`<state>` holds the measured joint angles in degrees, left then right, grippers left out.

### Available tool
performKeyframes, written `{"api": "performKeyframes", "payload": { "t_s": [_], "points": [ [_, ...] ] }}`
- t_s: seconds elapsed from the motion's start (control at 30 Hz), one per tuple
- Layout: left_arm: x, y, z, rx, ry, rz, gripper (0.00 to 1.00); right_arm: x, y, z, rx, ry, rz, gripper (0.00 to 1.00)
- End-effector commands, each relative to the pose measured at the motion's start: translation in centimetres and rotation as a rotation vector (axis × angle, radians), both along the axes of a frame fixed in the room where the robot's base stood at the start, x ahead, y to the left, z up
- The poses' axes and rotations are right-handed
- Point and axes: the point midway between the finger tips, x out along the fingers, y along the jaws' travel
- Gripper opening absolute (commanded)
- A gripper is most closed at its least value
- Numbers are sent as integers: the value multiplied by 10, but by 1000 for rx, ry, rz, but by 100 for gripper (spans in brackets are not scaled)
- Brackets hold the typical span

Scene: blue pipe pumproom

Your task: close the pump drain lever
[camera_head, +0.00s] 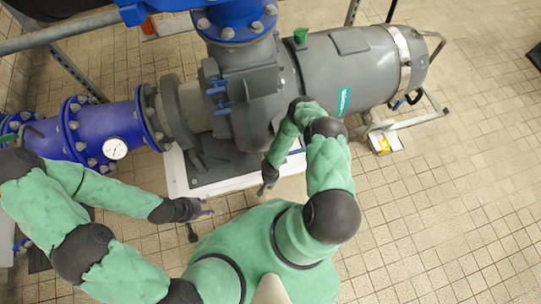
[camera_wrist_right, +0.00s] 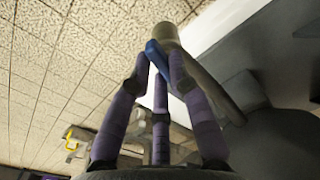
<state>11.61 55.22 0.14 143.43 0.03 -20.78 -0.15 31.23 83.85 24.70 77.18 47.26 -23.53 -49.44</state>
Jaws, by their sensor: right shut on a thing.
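The blue drain lever (camera_wrist_right: 154,52) shows in the right wrist view, beside the end of a grey-tan drain pipe (camera_wrist_right: 167,36). My right gripper (camera_wrist_right: 160,70) has its purple fingers closed around the lever. In the head view my right gripper (camera_head: 268,181) is small and dark, beside the pump base below the pump body (camera_head: 262,118); I cannot make out the lever there. My left gripper (camera_head: 203,211) is in front of the white plinth, apart from the pump. Its fingers are too small to tell whether they are open.
A blue flanged pipe with a gauge (camera_head: 115,148) joins the pump at the left. The grey motor (camera_head: 350,68) extends to the right. The white plinth (camera_head: 230,185) lies below the pump. Tiled floor (camera_head: 455,190) is clear at the right.

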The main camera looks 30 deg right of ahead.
Motion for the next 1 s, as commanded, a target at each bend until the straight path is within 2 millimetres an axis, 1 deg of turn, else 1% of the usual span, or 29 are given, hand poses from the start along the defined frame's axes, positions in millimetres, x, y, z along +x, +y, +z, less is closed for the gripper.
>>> {"api": "performKeyframes", "payload": {
  "t_s": [0.17,0.37,0.63,1.0],
  "points": [
    [0,0,-3,0,0,0,40,0,0,-1,0,0,-53,0],
    [0,0,-8,0,0,0,40,0,1,-1,0,0,-183,0],
    [0,0,-14,0,0,0,40,1,4,-1,0,0,-430,0],
    [0,0,-17,0,0,0,40,2,6,0,1,-1,-783,0]
  ]
}}
